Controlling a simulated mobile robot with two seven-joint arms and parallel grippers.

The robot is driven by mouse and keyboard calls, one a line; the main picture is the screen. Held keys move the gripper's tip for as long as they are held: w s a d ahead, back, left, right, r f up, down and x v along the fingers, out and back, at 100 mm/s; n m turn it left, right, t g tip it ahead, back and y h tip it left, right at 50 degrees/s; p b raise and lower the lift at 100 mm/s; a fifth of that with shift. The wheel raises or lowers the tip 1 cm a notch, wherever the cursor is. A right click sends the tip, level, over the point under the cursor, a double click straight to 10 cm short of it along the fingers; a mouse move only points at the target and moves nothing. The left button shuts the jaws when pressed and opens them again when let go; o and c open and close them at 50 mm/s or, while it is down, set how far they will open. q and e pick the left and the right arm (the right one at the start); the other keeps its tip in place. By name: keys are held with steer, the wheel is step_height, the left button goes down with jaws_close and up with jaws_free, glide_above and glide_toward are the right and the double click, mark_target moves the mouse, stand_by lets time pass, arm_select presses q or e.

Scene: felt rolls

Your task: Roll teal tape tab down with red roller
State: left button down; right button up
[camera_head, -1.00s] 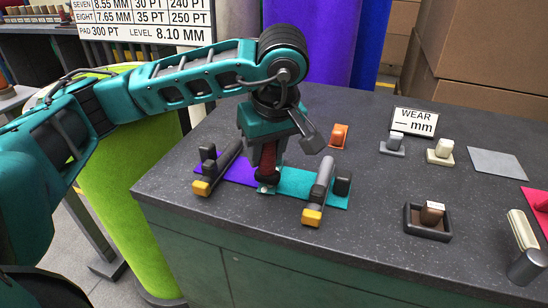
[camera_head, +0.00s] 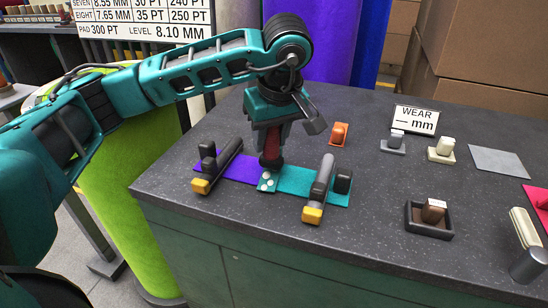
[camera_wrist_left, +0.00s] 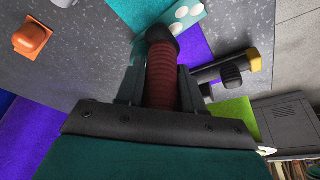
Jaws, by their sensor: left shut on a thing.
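My left gripper (camera_head: 271,143) is shut on the red roller (camera_head: 271,157), which points down. In the left wrist view the roller (camera_wrist_left: 161,78) shows a ribbed dark-red grip with a black end. The teal tape tab (camera_head: 267,182), pale with white dots, lies across the seam of the purple felt (camera_head: 241,167) and the teal felt (camera_head: 312,186). The roller's lower end is at the tab's far edge; I cannot tell whether it touches. The dotted tab (camera_wrist_left: 184,17) also shows just beyond the roller's end in the wrist view. My right gripper is out of view.
Yellow-tipped dark clamps stand left (camera_head: 216,167) and right (camera_head: 319,188) of the tab. An orange block (camera_head: 338,134) is behind. A dark tray (camera_head: 428,222) with a brown stamp-like piece and a cream-handled tool (camera_head: 526,248) are at right. The counter front is clear.

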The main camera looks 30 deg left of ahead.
mark_target(267, 183)
arm_select(q)
steer(key=shift+f+b, duration=0.5)
steer(key=shift+f, duration=0.15)
stand_by(0.4)
steer(key=shift+s+d+r, duration=0.1)
steer(key=shift+s+d, duration=0.1)
steer(key=shift+s, duration=0.25)
steer(key=shift+s+d, duration=0.15)
steer(key=shift+s, duration=0.3)
steer(key=shift+s+d+f, duration=0.1)
steer(key=shift+s+d, duration=0.1)
steer(key=shift+s, duration=0.25)
steer(key=shift+s+d+f, duration=0.1)
steer(key=shift+s+d, duration=0.05)
steer(key=shift+s, duration=0.25)
steer(key=shift+r, duration=0.15)
